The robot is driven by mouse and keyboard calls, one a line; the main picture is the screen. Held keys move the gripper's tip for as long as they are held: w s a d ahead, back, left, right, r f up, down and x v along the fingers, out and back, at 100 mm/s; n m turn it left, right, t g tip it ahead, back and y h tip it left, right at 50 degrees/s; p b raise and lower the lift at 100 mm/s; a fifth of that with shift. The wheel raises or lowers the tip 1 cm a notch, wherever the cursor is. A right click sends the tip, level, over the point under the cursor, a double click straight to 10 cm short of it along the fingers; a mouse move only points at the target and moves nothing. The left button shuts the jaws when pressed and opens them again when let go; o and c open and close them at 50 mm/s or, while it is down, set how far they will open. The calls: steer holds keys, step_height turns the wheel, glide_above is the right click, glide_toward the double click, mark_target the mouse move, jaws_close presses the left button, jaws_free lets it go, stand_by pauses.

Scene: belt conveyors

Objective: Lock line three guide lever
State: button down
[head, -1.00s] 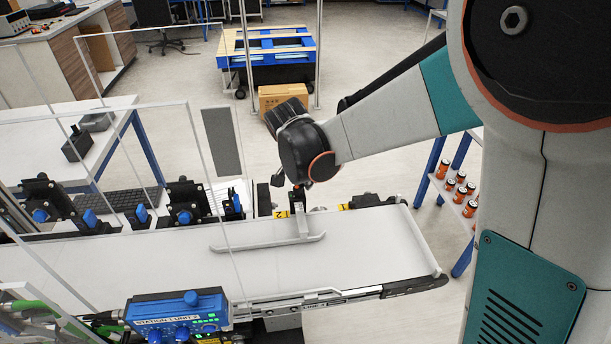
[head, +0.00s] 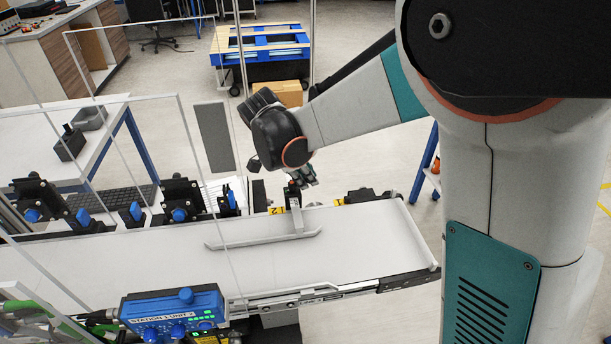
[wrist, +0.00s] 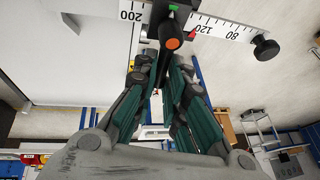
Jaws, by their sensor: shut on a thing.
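The guide lever (wrist: 172,44) is dark with an orange round end and shows at the top of the wrist view, below a small green mark. My gripper (wrist: 164,64) has its teal-padded fingers closed around the lever's end from both sides. In the head view, my gripper (head: 300,177) is at the top of the black clamp (head: 293,196) on the far edge of the white belt. A pale guide bar (head: 262,239) reaches from this clamp over the belt. The lever is mostly hidden by my fingers in the head view.
A white scale (wrist: 222,27) with black numbers lies beside the lever, with a black knob (wrist: 266,47) near its end. A blue station box (head: 172,311) stands at the near side. Clear panels with thin frames stand left. The white belt (head: 365,235) is clear at right.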

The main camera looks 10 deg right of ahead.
stand_by(0.3)
steer(key=c, duration=1.6)
jaws_free()
steer(key=shift+c, duration=0.2)
steer(key=v, duration=0.7)
steer(key=shift+r, duration=0.2)
steer(key=shift+a, duration=0.15)
